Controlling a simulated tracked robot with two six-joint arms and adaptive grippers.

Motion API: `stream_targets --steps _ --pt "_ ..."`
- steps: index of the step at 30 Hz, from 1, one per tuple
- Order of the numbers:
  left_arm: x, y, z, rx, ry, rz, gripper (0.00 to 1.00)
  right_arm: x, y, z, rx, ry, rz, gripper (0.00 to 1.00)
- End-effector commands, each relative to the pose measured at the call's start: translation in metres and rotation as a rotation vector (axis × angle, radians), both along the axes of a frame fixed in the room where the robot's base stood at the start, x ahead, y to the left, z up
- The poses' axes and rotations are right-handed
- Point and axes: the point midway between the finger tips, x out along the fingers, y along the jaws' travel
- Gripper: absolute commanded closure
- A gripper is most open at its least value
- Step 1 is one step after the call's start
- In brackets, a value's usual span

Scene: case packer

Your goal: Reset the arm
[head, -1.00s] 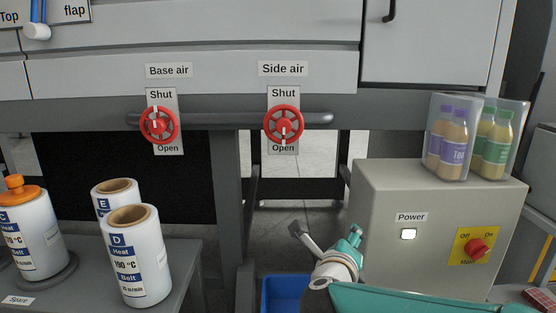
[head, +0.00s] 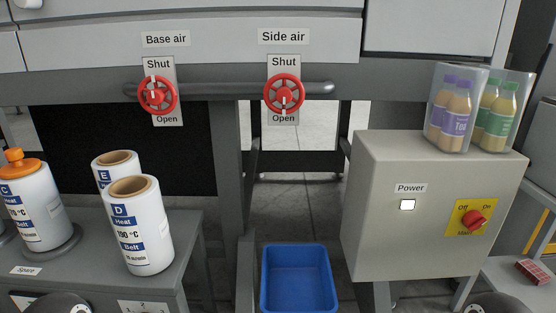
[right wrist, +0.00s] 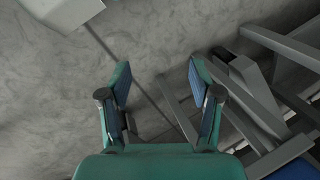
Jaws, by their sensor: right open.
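My right gripper (right wrist: 157,98) shows in the right wrist view with its two teal fingers spread apart and nothing between them. Grey floor lies behind the fingers. The right gripper is out of the head view. My left gripper is in neither view. In the head view, the red Base air valve wheel (head: 158,96) and the red Side air valve wheel (head: 284,94) sit on a grey pipe, each between a Shut and an Open label.
A blue bin (head: 298,280) stands on the floor. A grey power box (head: 380,235) with a red switch (head: 473,220) carries bagged bottles (head: 456,115). White rolls (head: 140,235) and an orange-topped roll (head: 36,205) stand on the left table (head: 190,240).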

Motion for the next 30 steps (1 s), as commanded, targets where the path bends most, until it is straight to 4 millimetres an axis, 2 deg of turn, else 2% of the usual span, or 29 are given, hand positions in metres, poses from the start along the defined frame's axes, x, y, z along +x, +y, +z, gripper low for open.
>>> stream_targets --steps 1,3,4,11,17,24,30 --pt "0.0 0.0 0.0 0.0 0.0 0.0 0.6 -0.012 0.006 0.002 0.017 0.0 0.129 0.36" --pt "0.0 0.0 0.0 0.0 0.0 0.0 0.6 -0.016 0.007 0.002 0.018 -0.015 0.244 0.36" --pt "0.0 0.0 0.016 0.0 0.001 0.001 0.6 -0.014 0.006 0.018 0.017 -0.018 0.239 0.36" --pt "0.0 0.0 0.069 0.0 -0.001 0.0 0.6 -0.013 0.006 0.071 0.016 -0.018 0.229 0.36" --pt "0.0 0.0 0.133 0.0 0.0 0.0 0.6 -0.013 0.006 0.135 0.015 -0.019 0.227 0.36" --pt "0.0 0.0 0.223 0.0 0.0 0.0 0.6 -0.013 0.006 0.225 0.015 -0.019 0.226 0.36" --pt "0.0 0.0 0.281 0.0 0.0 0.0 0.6 -0.013 0.006 0.283 0.015 -0.019 0.226 0.36"
